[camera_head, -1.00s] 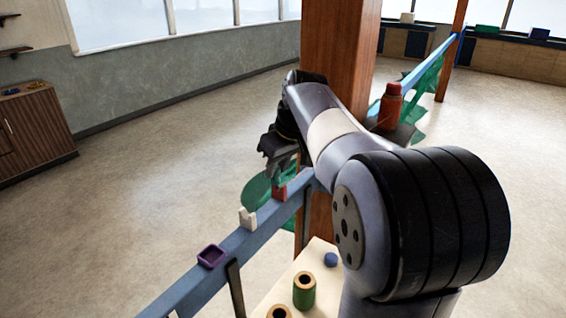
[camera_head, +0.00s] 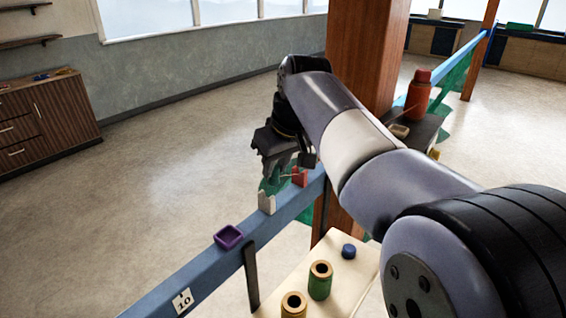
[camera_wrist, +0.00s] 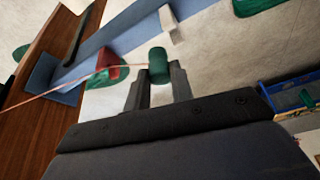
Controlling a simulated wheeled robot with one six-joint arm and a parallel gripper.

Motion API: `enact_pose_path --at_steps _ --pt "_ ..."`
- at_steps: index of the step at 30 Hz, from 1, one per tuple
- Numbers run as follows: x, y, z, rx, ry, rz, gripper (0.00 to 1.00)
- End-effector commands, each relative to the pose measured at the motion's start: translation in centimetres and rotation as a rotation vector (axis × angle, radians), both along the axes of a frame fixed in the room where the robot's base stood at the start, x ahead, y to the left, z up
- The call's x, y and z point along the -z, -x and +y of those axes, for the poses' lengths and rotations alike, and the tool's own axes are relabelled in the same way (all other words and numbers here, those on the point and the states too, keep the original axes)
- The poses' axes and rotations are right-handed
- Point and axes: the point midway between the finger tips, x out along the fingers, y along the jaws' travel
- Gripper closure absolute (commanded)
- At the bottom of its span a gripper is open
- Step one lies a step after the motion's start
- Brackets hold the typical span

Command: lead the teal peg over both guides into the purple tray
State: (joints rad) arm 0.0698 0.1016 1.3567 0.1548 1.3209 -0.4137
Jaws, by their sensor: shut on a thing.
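My gripper (camera_wrist: 160,88) is shut on the teal peg (camera_wrist: 158,66), which sits between the fingertips in the wrist view. A thin pink cord (camera_wrist: 50,91) runs left from the peg across the red guide (camera_wrist: 108,57). The white guide (camera_wrist: 170,24) is ahead of the peg in the wrist view. In the head view my gripper (camera_head: 279,168) is just left of the red guide (camera_head: 299,177) and above the white guide (camera_head: 267,203); the peg cannot be made out there. The purple tray (camera_head: 229,237) is on the rail nearer the camera and looks empty.
The blue rail (camera_head: 200,263) carries guides and tray and a tag marked 10 (camera_head: 183,301). A wooden post (camera_head: 367,60) stands behind my arm. A red bottle (camera_head: 418,98) stands behind. Green netting hangs below the rail.

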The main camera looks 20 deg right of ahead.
Motion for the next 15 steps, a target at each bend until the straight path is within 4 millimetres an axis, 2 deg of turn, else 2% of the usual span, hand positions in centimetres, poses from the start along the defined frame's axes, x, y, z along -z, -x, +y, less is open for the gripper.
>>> enact_pose_path --at_steps 15 --pt "0.1 2.3 3.5 -0.002 0.0 -0.001 0.99"
